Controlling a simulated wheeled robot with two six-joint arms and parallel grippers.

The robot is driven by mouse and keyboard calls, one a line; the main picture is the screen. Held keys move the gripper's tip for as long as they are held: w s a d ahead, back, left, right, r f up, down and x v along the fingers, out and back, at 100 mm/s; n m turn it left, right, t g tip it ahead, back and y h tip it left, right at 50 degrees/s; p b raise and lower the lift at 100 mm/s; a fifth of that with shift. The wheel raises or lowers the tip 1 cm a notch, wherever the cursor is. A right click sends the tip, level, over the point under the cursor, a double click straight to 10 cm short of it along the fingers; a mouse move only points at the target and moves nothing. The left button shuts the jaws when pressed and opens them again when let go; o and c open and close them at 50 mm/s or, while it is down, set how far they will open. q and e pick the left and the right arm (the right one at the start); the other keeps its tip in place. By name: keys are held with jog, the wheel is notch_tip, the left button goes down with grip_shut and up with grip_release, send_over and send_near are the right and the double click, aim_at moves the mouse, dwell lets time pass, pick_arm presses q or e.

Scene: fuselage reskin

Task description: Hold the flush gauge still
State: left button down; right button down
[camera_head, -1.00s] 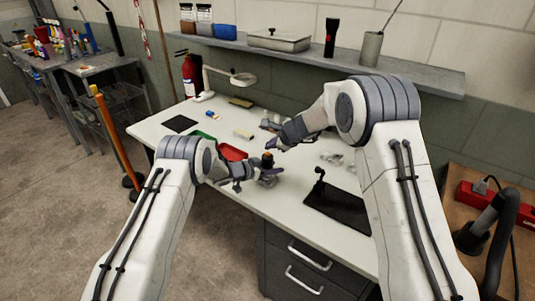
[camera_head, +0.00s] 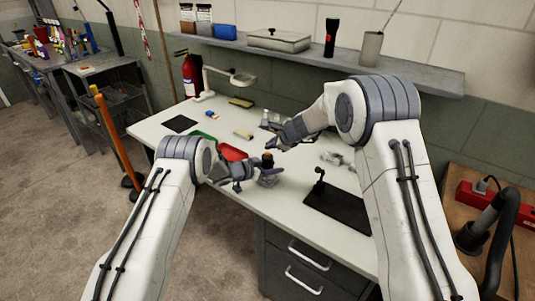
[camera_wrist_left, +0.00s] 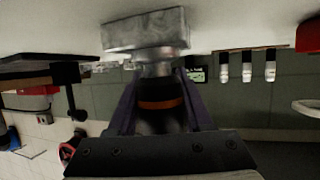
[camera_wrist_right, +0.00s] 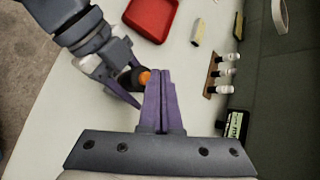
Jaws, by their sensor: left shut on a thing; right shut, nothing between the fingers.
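The flush gauge has a dark knob with an orange ring (camera_wrist_left: 160,104) and a grey metal block as its base (camera_wrist_left: 147,32). In the head view the gauge (camera_head: 268,158) is upright near the front edge of the bench. My left gripper (camera_head: 264,174) is shut around its body; its purple fingers flank it in the left wrist view. I cannot tell whether the base touches the bench. My right gripper (camera_head: 272,144) is shut and empty, just above and beside the knob. In the right wrist view its fingers (camera_wrist_right: 162,88) partly cover the gauge (camera_wrist_right: 144,78).
A red tray (camera_head: 232,153) lies left of the gauge on the white bench (camera_head: 290,205). A black mat with a small dark stand (camera_head: 340,208) lies to the right. Several small vials (camera_wrist_right: 226,73) stand behind. A magnifier lamp (camera_head: 242,79) is at the back left.

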jog(key=shift+f, duration=0.4)
jog(key=shift+f, duration=0.55)
dwell(1.0)
jog(key=shift+r, duration=0.95)
jog(key=shift+r, duration=2.55)
